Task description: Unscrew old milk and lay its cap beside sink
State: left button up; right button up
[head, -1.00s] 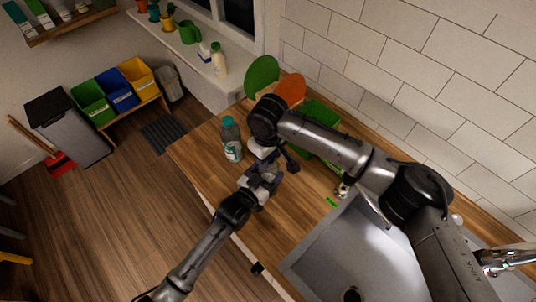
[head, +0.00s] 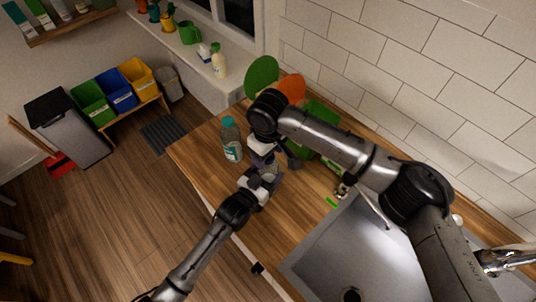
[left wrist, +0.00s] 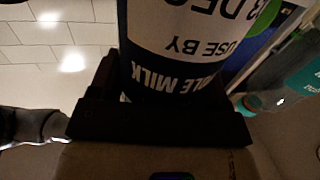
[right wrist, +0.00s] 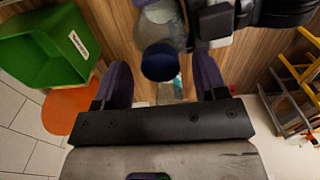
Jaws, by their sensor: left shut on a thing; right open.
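My left gripper (head: 262,182) is shut on the old milk bottle, held over the counter. In the left wrist view the milk bottle (left wrist: 180,70) fills the space between the fingers, its "USE BY" label upside down. In the right wrist view its dark blue cap (right wrist: 158,62) faces my right gripper (right wrist: 163,85). The right gripper is open, one finger to each side of the cap, with visible gaps. In the head view the grippers sit close together and hide most of the bottle. The sink (head: 335,250) is at the lower right.
A teal-capped bottle (head: 232,145) stands on the counter (head: 200,150) left of the grippers. A green container (head: 322,118) and green and orange discs are by the wall.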

jog(key=shift+r, duration=1.5)
pick_arm(q)
jog(key=o, duration=1.8)
pick_arm(e)
jog(key=shift+o, duration=0.9)
pick_arm(q)
jog(key=v, duration=1.3)
jog(key=shift+s+a, duration=0.25)
jog(key=shift+s, duration=0.1)
pick_arm(e)
jog(key=o, duration=0.5)
jog(key=shift+c, duration=0.2)
